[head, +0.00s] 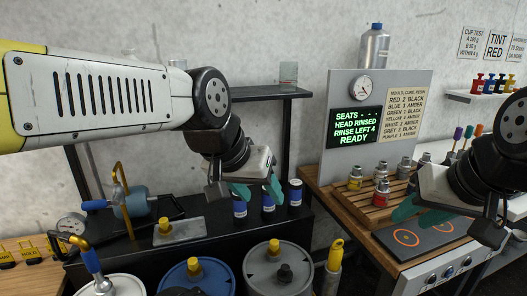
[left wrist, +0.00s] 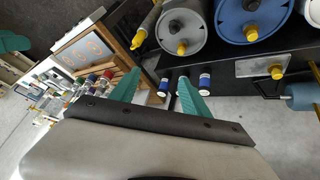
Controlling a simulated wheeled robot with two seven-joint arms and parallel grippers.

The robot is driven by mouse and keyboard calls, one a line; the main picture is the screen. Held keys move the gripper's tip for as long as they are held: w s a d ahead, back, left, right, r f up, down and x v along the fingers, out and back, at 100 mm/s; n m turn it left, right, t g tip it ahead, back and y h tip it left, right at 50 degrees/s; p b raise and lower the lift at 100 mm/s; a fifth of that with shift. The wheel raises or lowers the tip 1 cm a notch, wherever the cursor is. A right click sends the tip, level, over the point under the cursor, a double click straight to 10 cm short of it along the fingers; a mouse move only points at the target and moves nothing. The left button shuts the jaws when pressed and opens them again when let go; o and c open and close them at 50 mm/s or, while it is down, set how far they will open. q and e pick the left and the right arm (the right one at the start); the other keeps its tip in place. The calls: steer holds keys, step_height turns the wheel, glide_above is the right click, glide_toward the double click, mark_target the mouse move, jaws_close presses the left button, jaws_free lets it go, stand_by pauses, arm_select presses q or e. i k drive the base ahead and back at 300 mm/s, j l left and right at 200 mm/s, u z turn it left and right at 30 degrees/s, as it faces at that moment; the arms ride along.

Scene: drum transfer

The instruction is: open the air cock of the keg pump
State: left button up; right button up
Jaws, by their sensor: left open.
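A pump-like unit with a blue cylinder (head: 137,202) and a yellow bent handle stands on the dark bench at the left. A blue lever (head: 95,205) sticks out beside it, and a round gauge (head: 72,224) is next to it. I cannot tell which part is the air cock. The cylinder also shows at the right edge of the left wrist view (left wrist: 300,97). My left gripper (head: 257,192) is open and empty, above the bench and right of the pump. My right gripper (head: 408,208) is at the right; its fingers stand apart in the left wrist view (left wrist: 12,65).
A blue drum (head: 195,280) and a grey drum (head: 278,272) stand in front. A hotplate (head: 425,240) and wooden rack (head: 366,202) are right.

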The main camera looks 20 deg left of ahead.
mark_target(103, 203)
steer(key=u, duration=2.05)
steer(key=k+l+z, duration=0.1)
steer(key=l, duration=0.3)
steer(key=k+z, duration=0.05)
